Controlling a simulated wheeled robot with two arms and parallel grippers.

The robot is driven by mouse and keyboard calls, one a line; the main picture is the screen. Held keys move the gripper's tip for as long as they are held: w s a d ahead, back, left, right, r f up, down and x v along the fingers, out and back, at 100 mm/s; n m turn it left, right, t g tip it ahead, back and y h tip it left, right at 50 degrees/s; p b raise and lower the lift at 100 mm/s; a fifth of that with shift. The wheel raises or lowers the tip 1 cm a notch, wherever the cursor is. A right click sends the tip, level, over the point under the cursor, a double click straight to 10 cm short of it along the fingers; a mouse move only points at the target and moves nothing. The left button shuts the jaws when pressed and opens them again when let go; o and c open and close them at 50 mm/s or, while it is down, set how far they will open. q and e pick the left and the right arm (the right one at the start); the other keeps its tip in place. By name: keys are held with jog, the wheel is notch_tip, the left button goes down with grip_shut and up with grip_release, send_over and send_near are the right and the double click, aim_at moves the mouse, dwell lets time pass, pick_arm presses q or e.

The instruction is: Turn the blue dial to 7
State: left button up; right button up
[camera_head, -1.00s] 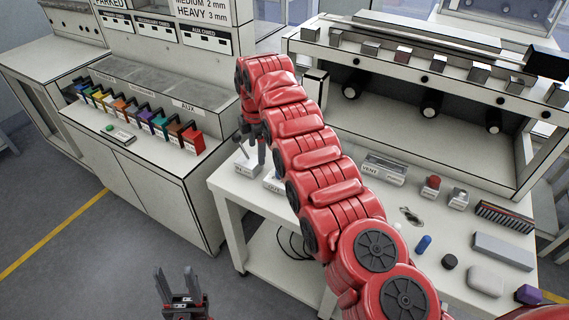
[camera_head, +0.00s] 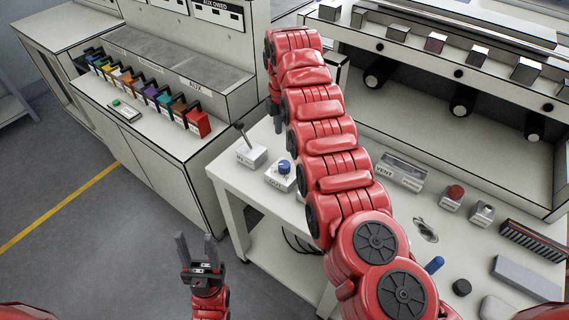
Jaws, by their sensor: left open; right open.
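The blue dial (camera_head: 284,167) sits on top of a small white box (camera_head: 278,181) near the left end of the white workbench. The box's front label and the dial's markings are too small to read. My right gripper (camera_head: 277,122) points down above and behind the dial, apart from it. It is partly hidden by my red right arm, and it is open as far as it shows. My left gripper (camera_head: 196,240) is open and empty, fingers up, over the floor in front of the bench.
A white box with a toggle lever (camera_head: 246,147) stands just left of the dial. A red knob (camera_head: 454,193), a vent box (camera_head: 400,172) and a blue peg (camera_head: 434,265) lie to the right. A cabinet with coloured bins (camera_head: 150,95) stands at the left.

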aim_at(284, 164)
notch_tip(284, 164, down, 10)
jog(key=shift+d+f+p, duration=0.1)
jog(key=shift+f+p, duration=0.15)
jog(key=shift+p, duration=0.55)
jog(key=shift+f, duration=0.6)
grip_shut()
